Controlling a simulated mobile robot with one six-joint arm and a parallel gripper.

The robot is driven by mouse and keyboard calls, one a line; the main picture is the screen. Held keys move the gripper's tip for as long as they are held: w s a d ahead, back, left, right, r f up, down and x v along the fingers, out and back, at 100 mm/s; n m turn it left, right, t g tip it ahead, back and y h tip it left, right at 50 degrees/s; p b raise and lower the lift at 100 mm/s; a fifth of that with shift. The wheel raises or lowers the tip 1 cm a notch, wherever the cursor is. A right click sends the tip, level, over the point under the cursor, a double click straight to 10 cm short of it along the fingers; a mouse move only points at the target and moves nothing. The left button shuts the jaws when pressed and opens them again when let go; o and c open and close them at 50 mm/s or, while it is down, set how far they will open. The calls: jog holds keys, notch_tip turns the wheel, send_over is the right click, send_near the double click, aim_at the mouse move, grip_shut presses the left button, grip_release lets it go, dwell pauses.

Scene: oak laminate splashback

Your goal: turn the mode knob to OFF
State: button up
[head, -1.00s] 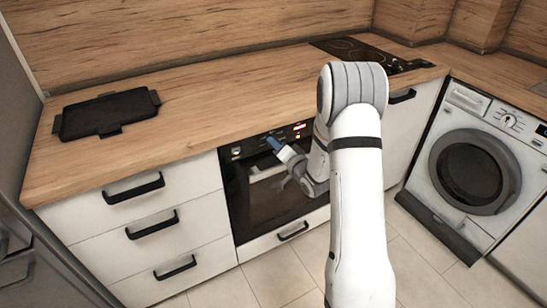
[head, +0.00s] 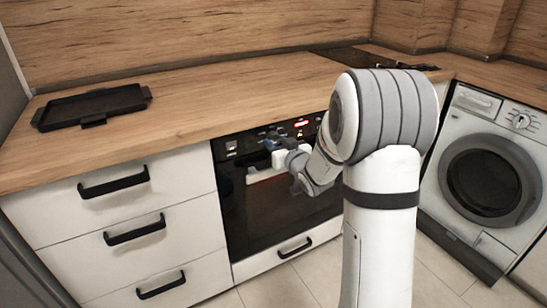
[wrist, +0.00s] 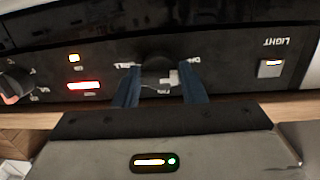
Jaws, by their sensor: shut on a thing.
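The mode knob (wrist: 158,70) is a dark round knob on the black oven control panel, seen upside down in the wrist view. Labels that look like GRILL and FAN stand around it; the label on its right is too blurred to read surely. My gripper (wrist: 161,88) has its two blue fingers on either side of the knob, shut on it. In the head view my gripper (head: 272,143) is at the oven's control panel (head: 250,139), and the fingers hide the knob there. Which label the knob points to cannot be told.
In the wrist view a LIGHT switch (wrist: 270,67) is right of the knob; a red lit display (wrist: 84,86) and another knob (wrist: 14,82) are left. The oven handle (head: 266,173) runs just below the gripper. A black tray (head: 92,105) lies on the worktop (head: 200,95).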

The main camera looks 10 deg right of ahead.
jog(key=shift+a+n+b, duration=0.1)
jog(key=shift+n+b, duration=2)
jog(key=shift+b, duration=0.65)
jog(key=shift+r, duration=0.1)
jog(key=o, duration=1)
jog(key=shift+c, duration=0.2)
jog(key=shift+s, duration=0.15)
jog(key=p+v, duration=0.1)
jog(key=v, duration=0.6)
jog(key=shift+s, duration=0.3)
